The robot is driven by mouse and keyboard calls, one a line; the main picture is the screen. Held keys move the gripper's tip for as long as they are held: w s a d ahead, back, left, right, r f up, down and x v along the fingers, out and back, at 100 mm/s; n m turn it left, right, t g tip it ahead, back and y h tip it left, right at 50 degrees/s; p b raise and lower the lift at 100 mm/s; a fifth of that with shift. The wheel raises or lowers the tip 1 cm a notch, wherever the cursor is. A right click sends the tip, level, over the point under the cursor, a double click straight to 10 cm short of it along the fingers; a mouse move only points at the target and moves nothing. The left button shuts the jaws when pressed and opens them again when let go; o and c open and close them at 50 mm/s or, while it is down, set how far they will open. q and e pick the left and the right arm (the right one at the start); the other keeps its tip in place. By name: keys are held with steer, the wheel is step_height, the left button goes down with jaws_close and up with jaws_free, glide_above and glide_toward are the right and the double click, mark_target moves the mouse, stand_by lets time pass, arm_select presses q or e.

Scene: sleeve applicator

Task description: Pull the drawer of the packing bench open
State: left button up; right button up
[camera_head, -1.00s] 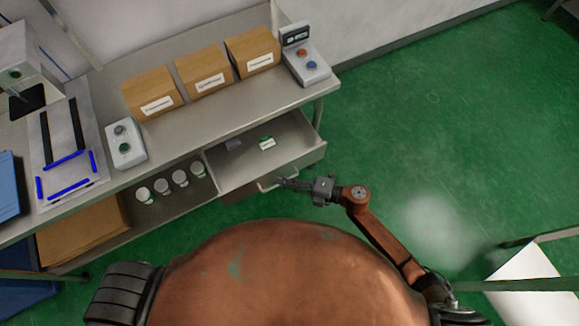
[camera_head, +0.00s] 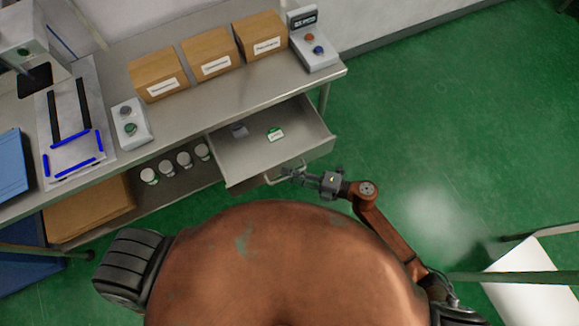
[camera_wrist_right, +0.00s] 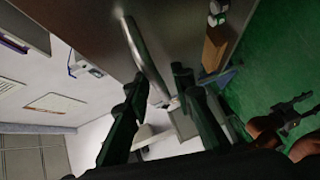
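The packing bench (camera_head: 205,114) has a grey drawer (camera_head: 300,150) that stands well out from under its top, its inside in plain view. The drawer's bar handle (camera_head: 271,180) is on its front face. My right gripper (camera_head: 287,174) is at this handle. In the right wrist view the metal handle (camera_wrist_right: 147,60) runs in between the two dark fingers of the gripper (camera_wrist_right: 160,82); the exact contact is partly hidden.
A small green-and-white item (camera_head: 275,134) and a grey item (camera_head: 239,130) lie in the drawer. Several white-lidded jars (camera_head: 184,160) stand on the shelf to its left. Cartons (camera_head: 212,57) and a button box (camera_head: 315,52) stand on the bench.

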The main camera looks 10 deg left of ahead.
steer(key=shift+d, duration=0.15)
steer(key=d+r, duration=0.1)
steer(key=d, duration=1)
steer(key=shift+s+d+r, duration=0.3)
steer(key=shift+s+r, duration=0.05)
